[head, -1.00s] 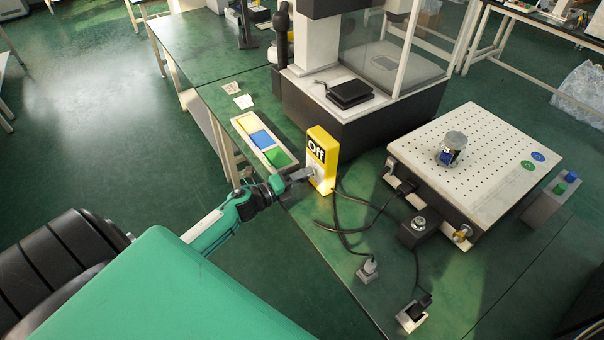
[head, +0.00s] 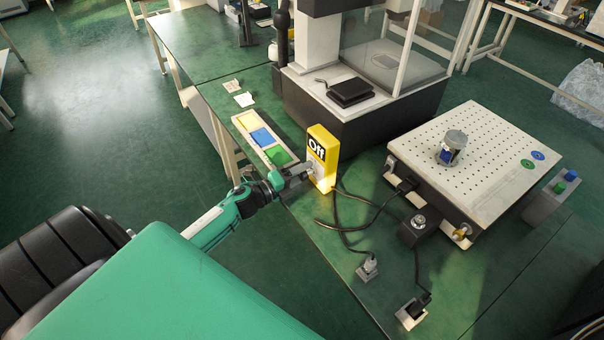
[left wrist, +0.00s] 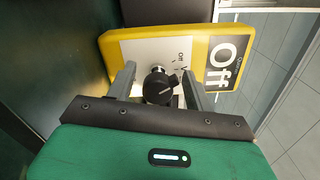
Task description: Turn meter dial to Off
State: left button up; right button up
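The yellow meter (head: 322,147) stands upright on the green bench, with "Off" in large letters on its black display. It also shows in the left wrist view (left wrist: 222,40). Its black dial (left wrist: 158,88) sits on the pale front panel, near a small "Off" mark and a "V" mark. My left gripper (head: 306,171) is at the meter's front face. In the left wrist view its two fingers (left wrist: 155,84) stand apart on either side of the dial; whether both touch it I cannot tell. My right gripper is in neither view now.
A tray with yellow, blue and green blocks (head: 262,137) lies left of the meter. Black cables (head: 350,232) run over the bench to its right. A perforated plate box (head: 475,150) stands at the right, and a large machine (head: 365,110) behind.

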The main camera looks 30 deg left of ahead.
pick_arm(q)
jog(key=shift+s+f, duration=0.1)
jog(key=shift+s, duration=0.15)
jog(key=b+v, duration=0.2)
jog(key=v, duration=1.1)
jog(key=shift+a+b, duration=0.2)
jog(key=shift+b, duration=0.2)
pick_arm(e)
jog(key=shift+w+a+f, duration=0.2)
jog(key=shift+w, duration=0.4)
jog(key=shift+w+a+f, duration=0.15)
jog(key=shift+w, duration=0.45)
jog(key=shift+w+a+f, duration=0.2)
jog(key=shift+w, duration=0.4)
pick_arm(q)
jog(key=shift+s, duration=0.15)
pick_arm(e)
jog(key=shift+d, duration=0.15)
